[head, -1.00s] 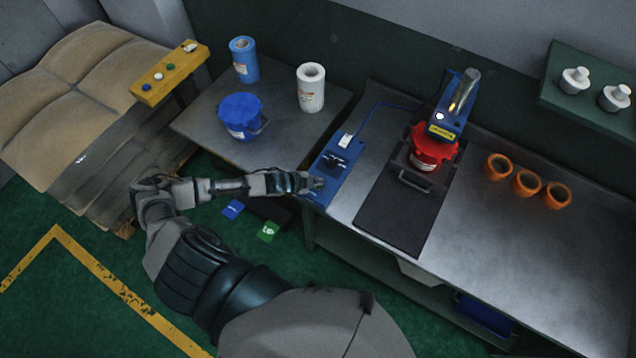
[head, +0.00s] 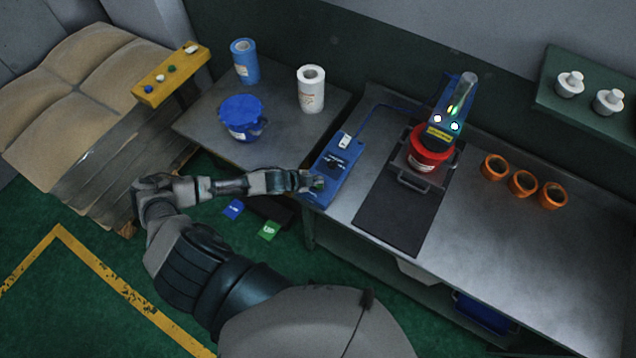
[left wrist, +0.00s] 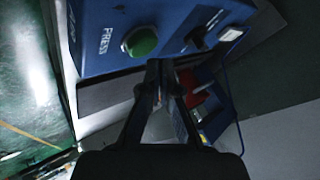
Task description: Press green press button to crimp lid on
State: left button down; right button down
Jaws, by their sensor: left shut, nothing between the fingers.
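The green press button (left wrist: 141,42) sits on the blue control box (left wrist: 98,22), beside the word PRESS, in the left wrist view. In the head view the blue control box (head: 342,158) lies at the left end of the metal bench. My left gripper (head: 316,183) is at the near end of that box; its shut, empty fingertips (left wrist: 160,64) appear just beside the button, and contact cannot be told. The red can with its red lid (head: 431,138) stands under the blue press head (head: 444,122). The lid edge looks smooth. My right gripper is not in view.
Several orange rings (head: 522,183) stand on the bench right of the press. A dark mat (head: 400,218) lies before it. A blue tub (head: 241,116) and white roll (head: 311,90) stand on the left table. White-topped containers (head: 570,84) sit on the right shelf.

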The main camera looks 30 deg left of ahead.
pick_arm(q)
notch_tip(320, 180, up, 4)
jog(key=p, duration=0.3)
jog(key=shift+f, duration=0.25)
jog(key=shift+r+p, duration=0.8)
jog(key=shift+p, duration=0.05)
